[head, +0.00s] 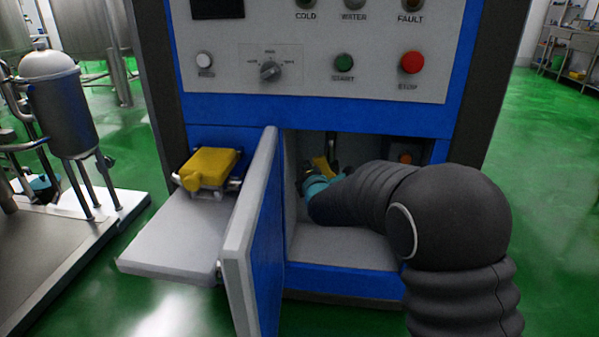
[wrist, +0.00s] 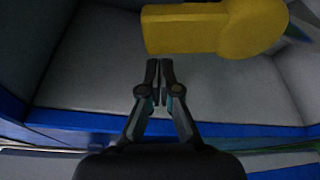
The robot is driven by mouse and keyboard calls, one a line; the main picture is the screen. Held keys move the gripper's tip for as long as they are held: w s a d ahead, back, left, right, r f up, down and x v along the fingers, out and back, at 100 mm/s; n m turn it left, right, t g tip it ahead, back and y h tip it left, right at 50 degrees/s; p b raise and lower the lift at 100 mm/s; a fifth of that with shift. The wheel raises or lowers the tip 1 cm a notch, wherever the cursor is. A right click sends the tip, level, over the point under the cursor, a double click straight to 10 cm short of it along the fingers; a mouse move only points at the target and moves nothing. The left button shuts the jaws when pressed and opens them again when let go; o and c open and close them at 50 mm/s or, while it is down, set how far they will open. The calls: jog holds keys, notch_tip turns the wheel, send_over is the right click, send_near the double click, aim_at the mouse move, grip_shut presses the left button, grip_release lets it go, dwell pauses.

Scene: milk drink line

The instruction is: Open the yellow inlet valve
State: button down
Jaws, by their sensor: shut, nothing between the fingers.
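A yellow valve handle (head: 320,164) shows inside the open cabinet compartment, partly hidden behind my arm. In the wrist view a yellow lever with a rounded end (wrist: 215,28) lies across the top, just beyond my fingertips. My gripper (wrist: 160,68) is shut and empty, with its tips below the lever in the picture and seemingly apart from it. In the head view my gripper (head: 312,180) is inside the compartment, mostly hidden by my dark arm. I cannot tell the valve's position from these frames.
The blue cabinet door (head: 262,235) stands open left of the compartment. A second yellow piece (head: 207,167) sits above a grey shelf (head: 175,245) outside, left of the door. The control panel (head: 315,45) is above. The compartment floor (head: 335,245) is clear.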

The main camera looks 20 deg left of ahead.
aim_at(317, 160)
jog(key=shift+d+r, duration=0.2)
jog(key=shift+d, duration=0.15)
jog(key=shift+w, duration=0.1)
jog(key=d+b, duration=0.1)
jog(key=b, duration=0.2)
jog(key=shift+w+d+r, duration=0.2)
jog(key=shift+d+r, duration=0.15)
jog(key=shift+w+d+r+b, duration=0.1)
jog(key=shift+d+r+b, duration=0.2)
jog(key=shift+d+r, duration=0.1)
